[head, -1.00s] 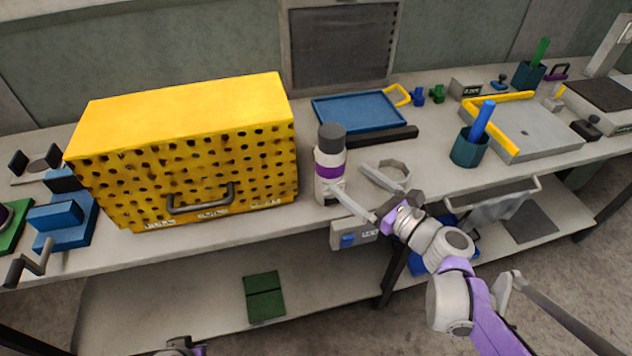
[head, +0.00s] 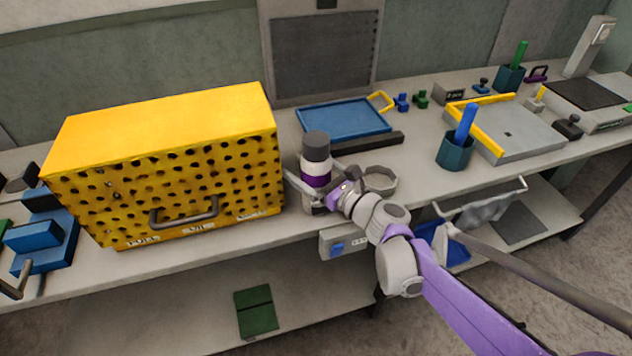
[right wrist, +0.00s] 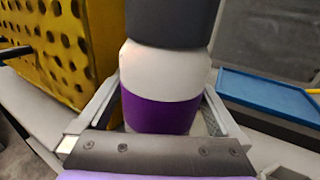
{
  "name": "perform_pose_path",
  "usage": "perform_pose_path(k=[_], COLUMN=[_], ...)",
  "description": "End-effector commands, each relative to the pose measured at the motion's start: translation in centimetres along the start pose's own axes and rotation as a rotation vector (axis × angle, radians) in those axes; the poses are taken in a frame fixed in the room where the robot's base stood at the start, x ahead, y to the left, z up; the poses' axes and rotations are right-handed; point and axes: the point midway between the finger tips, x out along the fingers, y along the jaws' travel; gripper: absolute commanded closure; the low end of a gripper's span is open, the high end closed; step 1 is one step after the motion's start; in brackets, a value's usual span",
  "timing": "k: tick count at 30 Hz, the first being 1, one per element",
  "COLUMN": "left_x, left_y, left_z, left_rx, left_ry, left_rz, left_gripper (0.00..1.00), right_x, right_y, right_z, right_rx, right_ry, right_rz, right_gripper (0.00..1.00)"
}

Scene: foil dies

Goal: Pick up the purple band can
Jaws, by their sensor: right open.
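The purple band can (head: 316,164) stands upright on the bench just right of the yellow perforated box. It is white with a dark grey cap and a purple band, and it fills the middle of the right wrist view (right wrist: 163,75). My right gripper (head: 312,180) is open, with one finger on each side of the can at about the height of the band. In the right wrist view the fingers (right wrist: 160,115) flank the can; contact is not clear. The can's lower part is partly hidden by the gripper. My left gripper is not in view.
The yellow box (head: 165,165) stands close on the can's left. A grey ring (head: 380,180) lies just right of my gripper. Behind are a dark bar (head: 368,142) and a blue tray (head: 345,121). A teal cup (head: 454,153) stands further right.

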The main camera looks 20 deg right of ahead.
Motion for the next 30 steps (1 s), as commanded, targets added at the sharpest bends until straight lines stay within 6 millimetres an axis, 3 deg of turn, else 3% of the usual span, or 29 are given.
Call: perform_pose_path(k=[4,20,30], left_x=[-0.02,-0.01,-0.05], left_y=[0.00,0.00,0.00], left_z=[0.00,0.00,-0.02], left_rx=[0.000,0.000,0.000], left_ry=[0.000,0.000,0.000], left_rz=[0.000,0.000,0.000], left_gripper=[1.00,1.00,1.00], right_x=[-0.04,-0.07,-0.07], right_y=[-0.01,-0.01,-0.01], right_z=[0.02,0.01,0.14], right_rx=[0.000,0.000,0.001], right_ry=[0.000,0.000,-0.001], right_rz=[0.000,0.000,0.000], right_gripper=[0.02,0.97,1.00])
